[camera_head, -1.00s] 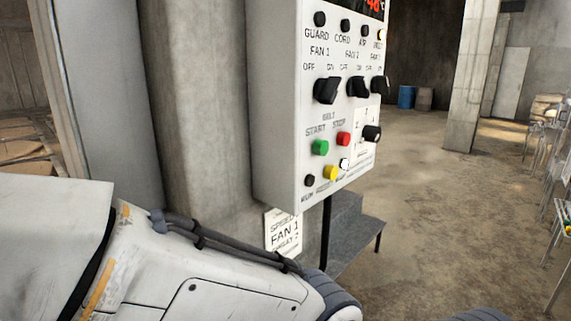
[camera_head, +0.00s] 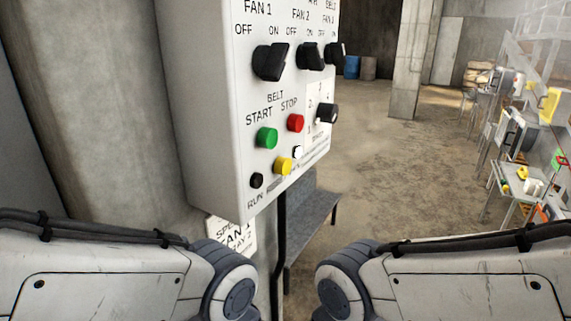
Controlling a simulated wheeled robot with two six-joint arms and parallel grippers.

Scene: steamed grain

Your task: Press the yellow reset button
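The yellow reset button (camera_head: 283,166) is on the lower part of the white control panel (camera_head: 212,130). It sits below the green start button (camera_head: 267,138) and the red stop button (camera_head: 296,123), with a small white button or lamp (camera_head: 298,152) at its upper right. A black round knob or lamp (camera_head: 257,181) is at its lower left. Nothing touches the yellow button. My two arms come in from the lower left and lower right, below the panel. Both grippers are out of the frame.
Black fan switches (camera_head: 270,62) and a black selector knob (camera_head: 327,113) stick out from the panel. A grey step or bench (camera_head: 305,215) stands beneath it. Small tables with items (camera_head: 520,185) line the right side. The concrete floor in the middle is clear.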

